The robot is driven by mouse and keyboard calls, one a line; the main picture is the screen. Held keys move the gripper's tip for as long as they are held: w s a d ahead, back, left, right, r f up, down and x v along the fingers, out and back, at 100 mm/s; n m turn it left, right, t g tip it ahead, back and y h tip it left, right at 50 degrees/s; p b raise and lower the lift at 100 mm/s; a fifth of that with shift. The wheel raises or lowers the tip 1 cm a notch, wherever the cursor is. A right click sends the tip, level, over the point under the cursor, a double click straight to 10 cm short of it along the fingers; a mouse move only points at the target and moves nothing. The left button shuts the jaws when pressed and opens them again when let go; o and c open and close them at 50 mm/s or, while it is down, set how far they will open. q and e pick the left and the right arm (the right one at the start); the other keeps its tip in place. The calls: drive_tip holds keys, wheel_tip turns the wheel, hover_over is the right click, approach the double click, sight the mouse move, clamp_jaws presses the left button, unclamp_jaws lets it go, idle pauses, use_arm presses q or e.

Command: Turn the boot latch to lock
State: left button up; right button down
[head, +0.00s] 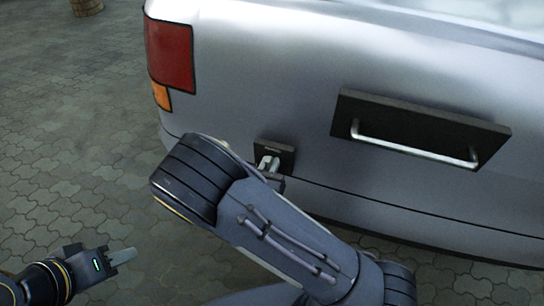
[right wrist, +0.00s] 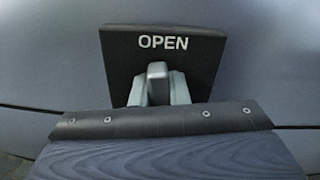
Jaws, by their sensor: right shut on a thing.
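The boot latch is a dark square plate (head: 283,147) low on the silver car's rear, left of a wide handle. In the right wrist view the plate (right wrist: 120,50) reads "OPEN" above a short grey latch lever (right wrist: 157,74), which points upright towards the word. My right gripper (head: 267,164) is at the plate, shut on the lever with a pale finger on each side; it also shows in the right wrist view (right wrist: 158,90). The lever's lower part is hidden by the gripper. My left gripper (head: 122,256) is low at the left, away from the car; its finger opening cannot be made out.
A black panel with a metal bar handle (head: 415,146) is to the right of the latch on the car's rear (head: 270,65). A red tail light (head: 170,55) is at the upper left. Paved ground (head: 70,150) lies clear at the left, with a barrel-like object (head: 86,6) far back.

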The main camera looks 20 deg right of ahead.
drive_tip(key=n+p, duration=0.3)
drive_tip(key=shift+a+r+n, duration=0.1)
drive_tip(key=shift+r+n, duration=0.1)
drive_tip(key=shift+n, duration=0.1)
drive_tip(key=n+p, duration=0.3)
drive_tip(key=n, duration=0.1)
drive_tip(key=shift+a+f+n+p, duration=0.1)
drive_tip(key=shift+f+n+p, duration=0.05)
drive_tip(key=shift+n+p, duration=0.2)
drive_tip(key=n+p, duration=0.2)
drive_tip(key=n, duration=0.2)
drive_tip(key=shift+w+f, duration=0.1)
drive_tip(key=shift+f, duration=0.1)
drive_tip(key=shift+f+n+p, duration=0.15)
drive_tip(key=shift+n+p, duration=0.6)
drive_tip(key=shift+n, duration=1.2)
drive_tip(key=c, duration=1.4)
unclamp_jaws()
